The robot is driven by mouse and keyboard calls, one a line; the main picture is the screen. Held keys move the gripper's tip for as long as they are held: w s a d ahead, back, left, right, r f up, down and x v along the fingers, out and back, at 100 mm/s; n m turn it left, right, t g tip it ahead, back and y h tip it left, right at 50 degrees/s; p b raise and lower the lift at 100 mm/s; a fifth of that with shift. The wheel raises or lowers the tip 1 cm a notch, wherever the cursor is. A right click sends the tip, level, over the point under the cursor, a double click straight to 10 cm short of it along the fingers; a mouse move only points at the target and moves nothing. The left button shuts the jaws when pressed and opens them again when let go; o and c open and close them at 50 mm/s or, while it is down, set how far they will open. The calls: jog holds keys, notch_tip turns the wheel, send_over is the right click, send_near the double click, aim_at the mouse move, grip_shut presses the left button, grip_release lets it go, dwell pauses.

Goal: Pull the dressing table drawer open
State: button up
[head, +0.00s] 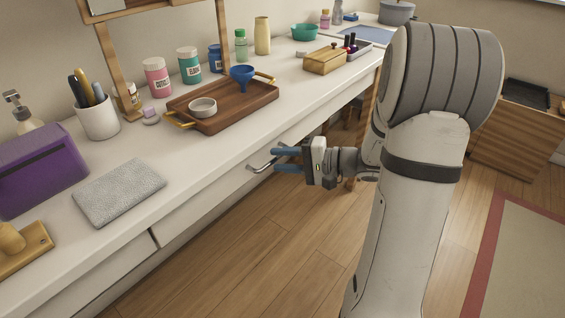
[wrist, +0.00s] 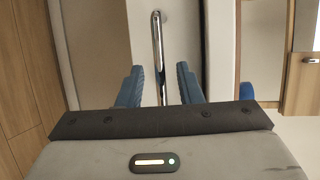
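The dressing table (head: 205,165) has a long white top with shallow white drawers along its front edge. One drawer front (head: 225,185) carries a curved metal bar handle (head: 262,164). In the wrist view the handle (wrist: 157,45) runs upright in the picture and passes between my fingers. My gripper (head: 286,160) is in front of this drawer, at the handle's right end in the head view. In the wrist view its two blue fingers (wrist: 158,88) stand apart, one on each side of the handle, with gaps visible. The drawer front looks flush with the table.
On the tabletop are a wooden tray (head: 225,108), a grey cloth (head: 118,192), a purple box (head: 42,168), a cup of pens (head: 97,118) and several jars. The wooden floor (head: 250,265) in front of the drawers is clear. A red-edged rug (head: 515,260) lies at right.

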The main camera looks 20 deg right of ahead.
jog(key=shift+w+a, duration=0.2)
jog(key=shift+a, duration=0.15)
jog(key=shift+c, duration=0.4)
grip_shut()
